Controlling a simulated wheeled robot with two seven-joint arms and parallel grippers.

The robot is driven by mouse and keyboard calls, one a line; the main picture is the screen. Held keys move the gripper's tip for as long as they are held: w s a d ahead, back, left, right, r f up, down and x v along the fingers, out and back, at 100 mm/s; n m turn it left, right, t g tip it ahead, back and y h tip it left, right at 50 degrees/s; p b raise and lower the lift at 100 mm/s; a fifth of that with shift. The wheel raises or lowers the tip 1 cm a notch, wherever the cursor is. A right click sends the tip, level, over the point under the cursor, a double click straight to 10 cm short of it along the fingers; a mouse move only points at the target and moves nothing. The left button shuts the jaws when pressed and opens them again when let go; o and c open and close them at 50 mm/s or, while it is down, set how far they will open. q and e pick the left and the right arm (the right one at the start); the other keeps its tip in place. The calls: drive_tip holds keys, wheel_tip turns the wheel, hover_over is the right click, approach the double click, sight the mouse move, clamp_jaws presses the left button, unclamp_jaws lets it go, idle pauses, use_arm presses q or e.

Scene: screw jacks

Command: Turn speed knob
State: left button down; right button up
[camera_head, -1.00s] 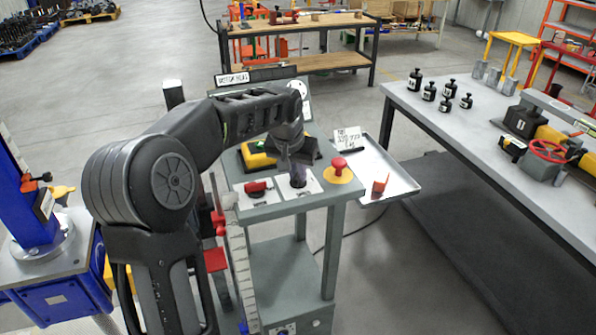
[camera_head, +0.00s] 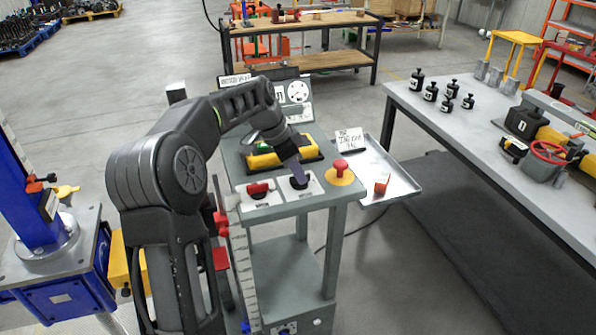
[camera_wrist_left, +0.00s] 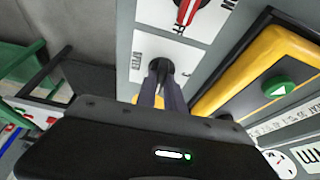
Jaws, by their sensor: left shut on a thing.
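The speed knob (camera_head: 299,183) is a black round knob on a white plate (camera_head: 316,184) in the middle of the grey console's front panel. My left gripper (camera_head: 297,177) reaches down onto it, its fingers closed on the knob. In the left wrist view the two fingers (camera_wrist_left: 162,84) meet at the black knob (camera_wrist_left: 161,66), whose top they partly hide. My right gripper is not in view.
A red switch (camera_head: 258,188) sits left of the knob, and a red mushroom button (camera_head: 341,167) on a yellow disc sits right. A yellow-framed unit (camera_head: 262,160) lies behind.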

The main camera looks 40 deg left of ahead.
sight(287, 188)
use_arm(q)
drive_tip(key=shift+m, duration=0.4)
drive_tip(key=c, duration=1.4)
unclamp_jaws()
drive_tip(key=shift+c, duration=0.2)
drive_tip(key=v, duration=0.7)
drive_tip(key=shift+a+r+b, duration=0.2)
drive_tip(key=shift+r+b, duration=0.15)
drive_tip(key=shift+r, duration=0.05)
